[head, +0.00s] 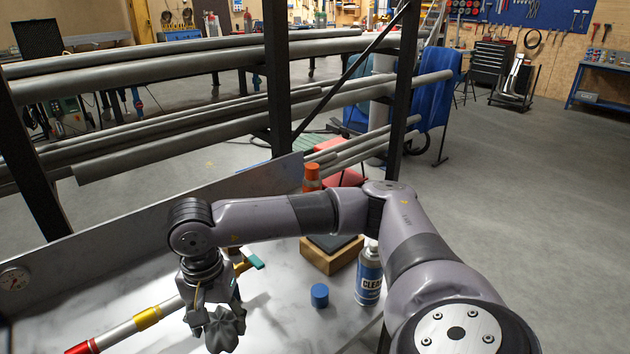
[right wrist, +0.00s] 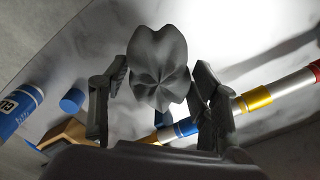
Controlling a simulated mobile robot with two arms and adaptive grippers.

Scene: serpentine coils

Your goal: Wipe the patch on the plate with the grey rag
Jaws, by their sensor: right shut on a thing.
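My right gripper (head: 207,308) hangs over the pale marbled worktop in the lower left of the head view. It is shut on the grey rag (head: 225,330), a dark crumpled bundle below the fingers. In the right wrist view the rag (right wrist: 158,68) bulges up between the two fingers of the gripper (right wrist: 160,88). I cannot make out a patch; the arm, gripper and rag hide part of the worktop. I cannot tell which surface is the plate. My left gripper is not in view.
A striped tube (head: 115,334) lies left of the gripper. A blue cap (head: 320,295), a cleaner can (head: 369,278) and a wooden block (head: 330,258) stand to the right. An orange-topped bottle (head: 312,178) is behind. A grey upright panel (head: 130,225) borders the back, with a gauge (head: 14,279) at left.

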